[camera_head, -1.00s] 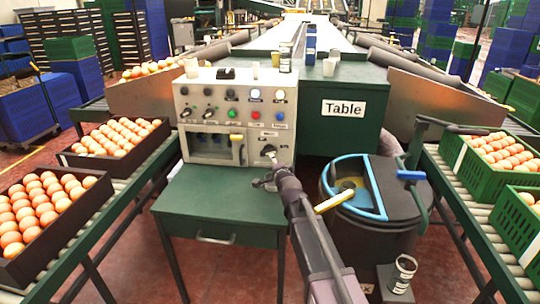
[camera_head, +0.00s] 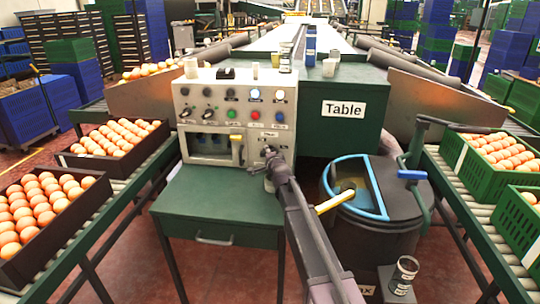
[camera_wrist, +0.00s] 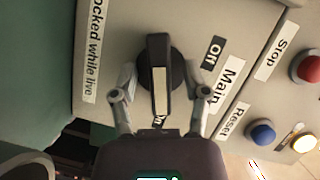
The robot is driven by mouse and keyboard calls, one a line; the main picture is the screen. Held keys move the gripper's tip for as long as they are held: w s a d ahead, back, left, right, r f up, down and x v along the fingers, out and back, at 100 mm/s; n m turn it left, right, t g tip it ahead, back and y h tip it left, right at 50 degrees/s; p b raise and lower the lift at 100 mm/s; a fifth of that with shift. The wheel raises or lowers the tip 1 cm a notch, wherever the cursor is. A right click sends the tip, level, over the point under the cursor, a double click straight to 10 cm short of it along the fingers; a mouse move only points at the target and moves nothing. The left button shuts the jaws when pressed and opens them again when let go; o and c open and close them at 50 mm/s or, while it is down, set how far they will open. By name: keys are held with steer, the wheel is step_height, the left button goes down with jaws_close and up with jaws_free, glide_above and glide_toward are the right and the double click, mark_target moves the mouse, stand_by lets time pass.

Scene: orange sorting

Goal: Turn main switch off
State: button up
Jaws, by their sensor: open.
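The main switch (camera_wrist: 158,58) is a black rotary knob with a pale stripe on its handle, on the grey control panel (camera_head: 205,95). In the wrist view the stripe points down toward a small, partly hidden label. The "Off" label (camera_wrist: 212,52) is at the knob's upper right, and the "Main" label (camera_wrist: 228,84) is further right. My gripper (camera_wrist: 160,78) is open, one finger on each side of the knob handle, with gaps visible. In the head view my gripper (camera_head: 272,160) is at the panel's lower right and hides most of the switch.
A red stop button (camera_wrist: 308,68) and a blue reset button (camera_wrist: 262,134) sit right of the switch in the wrist view. A green desk (camera_head: 215,205) stands below the panel.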

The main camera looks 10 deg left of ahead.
jaws_close()
steer(key=shift+d, duration=0.25)
steer(key=shift+a, duration=0.2)
